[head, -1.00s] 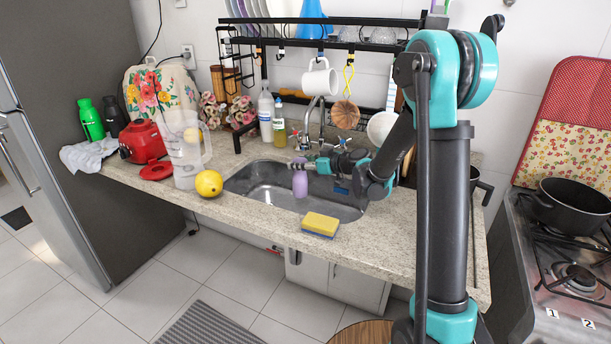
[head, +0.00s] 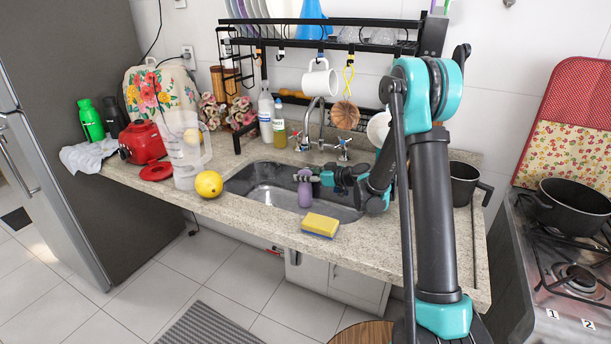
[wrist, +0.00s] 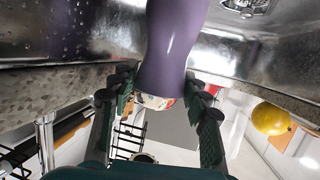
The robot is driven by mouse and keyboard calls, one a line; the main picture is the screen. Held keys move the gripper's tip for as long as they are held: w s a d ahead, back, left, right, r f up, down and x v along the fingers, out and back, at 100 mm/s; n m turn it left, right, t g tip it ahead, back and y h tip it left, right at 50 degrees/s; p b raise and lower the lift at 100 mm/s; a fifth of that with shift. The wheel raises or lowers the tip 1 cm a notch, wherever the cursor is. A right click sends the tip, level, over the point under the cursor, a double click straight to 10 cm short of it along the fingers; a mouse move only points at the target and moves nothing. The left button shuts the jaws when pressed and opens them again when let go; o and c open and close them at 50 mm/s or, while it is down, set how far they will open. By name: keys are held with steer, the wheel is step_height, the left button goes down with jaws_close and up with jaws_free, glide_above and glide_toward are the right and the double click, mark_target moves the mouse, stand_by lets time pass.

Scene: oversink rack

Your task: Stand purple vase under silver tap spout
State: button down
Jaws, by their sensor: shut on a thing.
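The purple vase (head: 305,195) is upright inside the sink basin (head: 262,180), towards its right part. My gripper (head: 306,174) is shut on the vase near its top. In the wrist view the vase (wrist: 172,40) sits between both fingers (wrist: 160,96), with the basin's metal around it. I cannot tell whether its base touches the basin floor. The silver tap spout (head: 314,101) arches above the back edge of the sink, behind and higher than the vase. A chrome pipe also shows at lower left in the wrist view (wrist: 45,145).
A yellow sponge (head: 320,225) lies on the counter in front of the sink. A lemon (head: 208,184) and a clear jug (head: 186,155) stand left of it. Bottles (head: 279,125) are behind. The black rack (head: 320,45) with a hanging white mug (head: 320,79) spans above.

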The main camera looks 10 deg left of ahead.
steer(key=c, duration=1)
jaws_free()
steer(key=shift+f, duration=0.1)
steer(key=shift+c, duration=0.2)
steer(key=v, duration=0.7)
steer(key=shift+d+r, duration=0.2)
steer(key=shift+s, duration=0.1)
